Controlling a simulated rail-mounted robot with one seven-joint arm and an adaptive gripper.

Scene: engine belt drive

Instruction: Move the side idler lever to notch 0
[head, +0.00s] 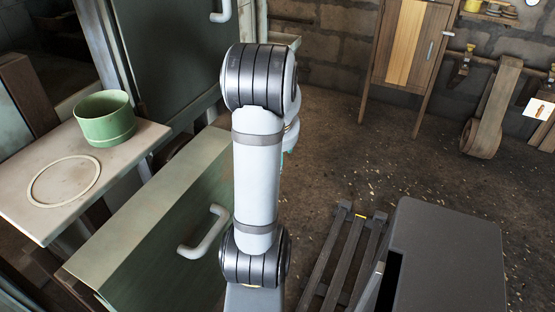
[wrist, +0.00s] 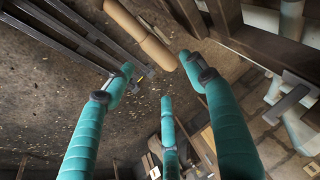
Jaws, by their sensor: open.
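My gripper (wrist: 158,78) shows in the wrist view as three teal fingers with dark joints. The fingers are spread apart with nothing between them, over dark speckled ground. In the head view my arm hides nearly all of the gripper. I cannot make out the side idler lever or its notches in either view.
In the head view a green pot (head: 105,118) and a flat ring (head: 65,181) lie on a pale table (head: 24,212) at left. A greenish cabinet (head: 150,235) with a handle (head: 206,235) stands beside my arm. A dark grey box (head: 450,255) stands at right. Open floor lies behind.

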